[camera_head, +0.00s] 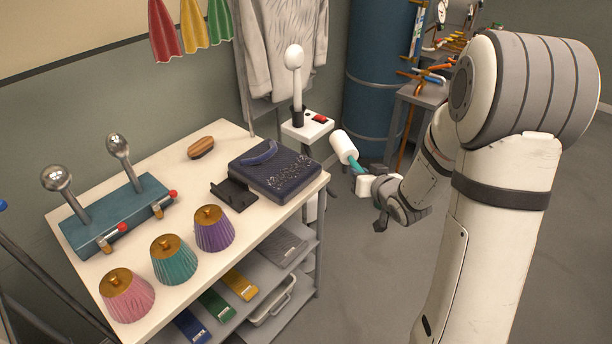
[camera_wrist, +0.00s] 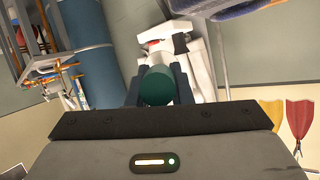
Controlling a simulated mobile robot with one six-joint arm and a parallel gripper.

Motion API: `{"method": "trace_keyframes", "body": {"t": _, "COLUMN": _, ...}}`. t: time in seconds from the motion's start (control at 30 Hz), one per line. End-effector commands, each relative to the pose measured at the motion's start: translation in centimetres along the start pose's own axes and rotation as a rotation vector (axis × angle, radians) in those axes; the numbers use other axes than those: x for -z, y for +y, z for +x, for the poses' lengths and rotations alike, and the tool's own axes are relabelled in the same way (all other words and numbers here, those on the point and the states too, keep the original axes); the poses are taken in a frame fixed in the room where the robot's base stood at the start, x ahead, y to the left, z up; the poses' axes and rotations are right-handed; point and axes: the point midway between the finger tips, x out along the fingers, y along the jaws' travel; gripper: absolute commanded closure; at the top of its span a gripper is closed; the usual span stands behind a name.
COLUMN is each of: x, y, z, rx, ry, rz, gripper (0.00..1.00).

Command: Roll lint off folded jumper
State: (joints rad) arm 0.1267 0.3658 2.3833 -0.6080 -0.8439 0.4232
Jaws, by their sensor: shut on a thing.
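The folded navy jumper (camera_head: 285,178) lies on the white table near its right end, with pale lint specks on its front part and a blue-violet curved collar on top. Its edge seems to show at the top of the wrist view (camera_wrist: 245,8). My gripper (camera_head: 366,184) is shut on the teal handle of the lint roller (camera_head: 343,147). The white roller head points up and left, in the air right of the table and apart from the jumper. In the wrist view my gripper (camera_wrist: 158,92) holds the dark green handle end.
A black cradle (camera_head: 233,194) stands left of the jumper, with a wooden brush (camera_head: 201,147) behind. Several lampshades (camera_head: 174,260) and a teal lever box (camera_head: 117,215) fill the left. A white steamer stand (camera_head: 307,126) rises behind the roller.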

Motion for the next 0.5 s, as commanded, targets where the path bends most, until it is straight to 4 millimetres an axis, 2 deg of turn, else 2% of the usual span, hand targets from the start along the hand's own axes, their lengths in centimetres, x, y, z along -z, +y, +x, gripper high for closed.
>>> {"method": "trace_keyframes", "body": {"t": 0.2, "x": 0.2, "y": -8.5, "z": 1.8, "rx": 0.257, "ry": -0.061, "rz": -0.260, "gripper": 1.00}}
{"method": "trace_keyframes", "body": {"t": 0.3, "x": 0.0, "y": -11.9, "z": 2.0, "rx": 0.360, "ry": -0.086, "rz": -0.381, "gripper": 1.00}}
{"method": "trace_keyframes", "body": {"t": 0.4, "x": -0.3, "y": -14.0, "z": 2.0, "rx": 0.427, "ry": -0.103, "rz": -0.466, "gripper": 1.00}}
{"method": "trace_keyframes", "body": {"t": 0.5, "x": -0.6, "y": -14.9, "z": 2.0, "rx": 0.459, "ry": -0.111, "rz": -0.508, "gripper": 1.00}}
